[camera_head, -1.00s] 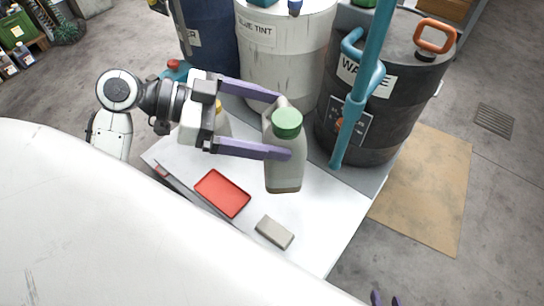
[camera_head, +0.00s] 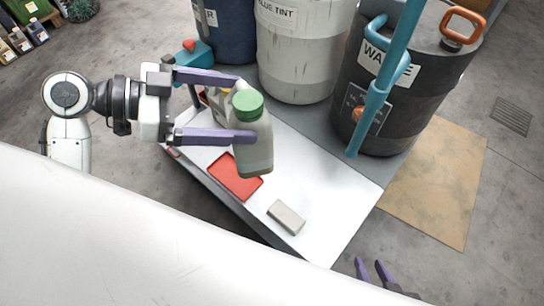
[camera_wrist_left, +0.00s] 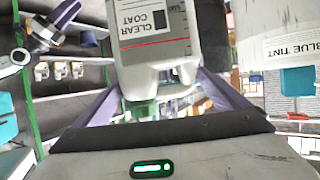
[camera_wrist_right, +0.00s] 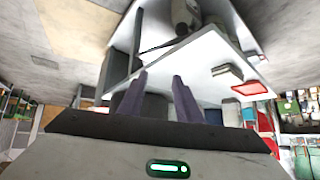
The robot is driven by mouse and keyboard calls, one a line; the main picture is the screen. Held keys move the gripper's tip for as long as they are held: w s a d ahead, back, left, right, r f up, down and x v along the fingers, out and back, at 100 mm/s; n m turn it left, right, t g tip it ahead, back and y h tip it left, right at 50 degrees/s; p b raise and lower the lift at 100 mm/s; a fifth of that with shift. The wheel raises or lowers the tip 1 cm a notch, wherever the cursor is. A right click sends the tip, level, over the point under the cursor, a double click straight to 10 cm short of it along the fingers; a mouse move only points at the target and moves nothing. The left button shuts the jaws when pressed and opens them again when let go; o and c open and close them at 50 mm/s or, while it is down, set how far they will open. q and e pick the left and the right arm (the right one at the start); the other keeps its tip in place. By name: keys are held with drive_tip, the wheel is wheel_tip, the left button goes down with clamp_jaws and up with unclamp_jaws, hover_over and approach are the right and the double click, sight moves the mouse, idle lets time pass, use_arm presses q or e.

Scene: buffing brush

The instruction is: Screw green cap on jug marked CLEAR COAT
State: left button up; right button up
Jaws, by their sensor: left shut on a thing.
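The jug marked CLEAR COAT (camera_head: 257,150) is grey and translucent, and its label reads clearly in the left wrist view (camera_wrist_left: 150,40). The green cap (camera_head: 248,103) sits on the jug's mouth; how tightly it is seated I cannot tell. My left gripper (camera_head: 247,110) is shut on the jug, a finger on either side, and appears to hold it above the white table. My right gripper (camera_head: 371,264) is at the bottom right of the head view, apart from the jug. Its fingers are spread and empty in the right wrist view (camera_wrist_right: 159,78).
On the white table (camera_head: 325,190) lie a red tray (camera_head: 228,178), partly behind the jug, and a grey block (camera_head: 286,217). A yellow-capped bottle (camera_head: 218,104) stands behind the jug. Drums (camera_head: 310,60) and a teal post (camera_head: 380,90) border the table's back.

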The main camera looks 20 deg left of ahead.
use_arm(q)
drive_tip(key=shift+w, duration=0.15)
use_arm(e)
drive_tip(key=o, duration=0.4)
drive_tip(key=shift+s+f, duration=0.1)
drive_tip(key=shift+s, duration=0.1)
drive_tip(key=shift+o, duration=1.4)
drive_tip(key=shift+a+f+b, duration=0.1)
drive_tip(key=shift+f+b, duration=0.65)
drive_tip(key=shift+b, duration=0.1)
use_arm(q)
drive_tip(key=w+d+f+n+t+y, duration=0.3)
drive_tip(key=w+f+n+t+y, duration=0.2)
drive_tip(key=w+f, duration=1)
drive_tip(key=shift+d+f+n+y+b, duration=0.2)
drive_tip(key=shift+n+y+b, duration=0.2)
drive_tip(key=shift+n+y, duration=0.45)
use_arm(e)
drive_tip(key=shift+w+a, duration=0.15)
drive_tip(key=shift+a, duration=0.05)
use_arm(q)
drive_tip(key=shift+w, duration=0.1)
